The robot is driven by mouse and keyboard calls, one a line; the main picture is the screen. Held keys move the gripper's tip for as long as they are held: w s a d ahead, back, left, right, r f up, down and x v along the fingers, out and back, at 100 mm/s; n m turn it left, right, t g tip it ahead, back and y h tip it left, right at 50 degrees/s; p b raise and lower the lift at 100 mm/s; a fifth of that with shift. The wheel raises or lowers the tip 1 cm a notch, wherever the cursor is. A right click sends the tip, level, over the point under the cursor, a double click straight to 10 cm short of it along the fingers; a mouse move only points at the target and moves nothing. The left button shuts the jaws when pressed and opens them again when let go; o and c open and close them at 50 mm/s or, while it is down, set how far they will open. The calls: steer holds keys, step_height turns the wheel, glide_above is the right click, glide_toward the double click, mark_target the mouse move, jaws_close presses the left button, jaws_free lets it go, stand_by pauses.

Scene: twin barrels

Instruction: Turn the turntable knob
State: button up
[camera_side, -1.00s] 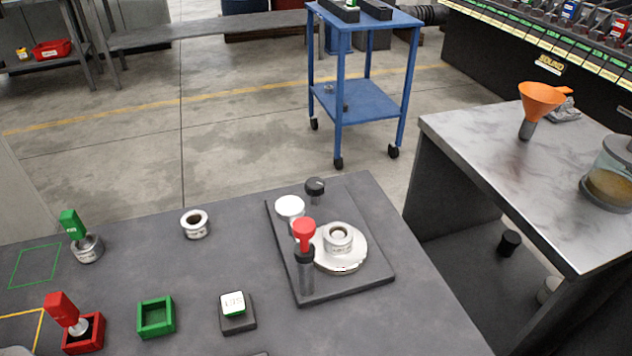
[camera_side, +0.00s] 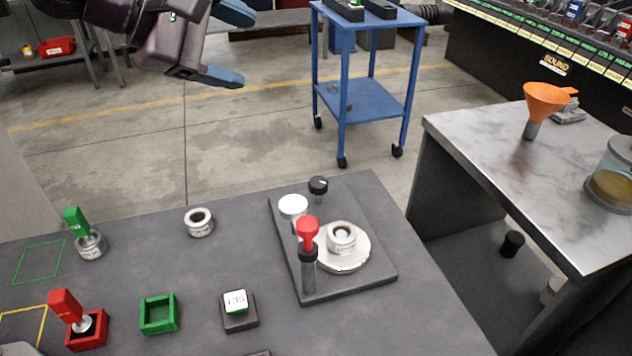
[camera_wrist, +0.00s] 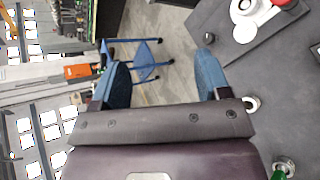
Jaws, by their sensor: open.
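The turntable (camera_side: 350,257) is a pale round disc on a dark base plate (camera_side: 366,284), with a small white ring-shaped jar (camera_side: 342,238) on it. A black knob (camera_side: 318,186) stands at the plate's back edge, beside a white round cap (camera_side: 293,205). A red-topped post with a black collar (camera_side: 308,250) stands at the disc's front left. My gripper (camera_side: 230,45) is high at the upper left, open and empty, well away from the plate. In the wrist view my blue fingertips (camera_wrist: 162,70) are wide apart, with the black knob (camera_wrist: 236,38) beyond them at upper right.
On the bench left of the plate are a white jar (camera_side: 199,222), a green-topped stamp (camera_side: 78,222), a red stamp in a red box (camera_side: 90,330), a green box (camera_side: 158,314) and a numbered block (camera_side: 237,304). A blue cart (camera_side: 370,100) stands behind.

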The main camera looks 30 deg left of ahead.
mark_target(313, 182)
steer(key=w+a+r+n+t, duration=0.2)
steer(key=w+a+n, duration=0.35)
steer(key=n, duration=0.85)
step_height(313, 182, down, 30)
steer(key=w+d, duration=0.2)
steer(key=shift+m+y, duration=0.3)
steer(key=x, duration=1.2)
steer(key=shift+w+d, duration=0.1)
steer(key=shift+d, duration=0.05)
steer(key=c, duration=0.9)
steer(key=shift+c, duration=0.2)
steer(key=shift+m, duration=0.4)
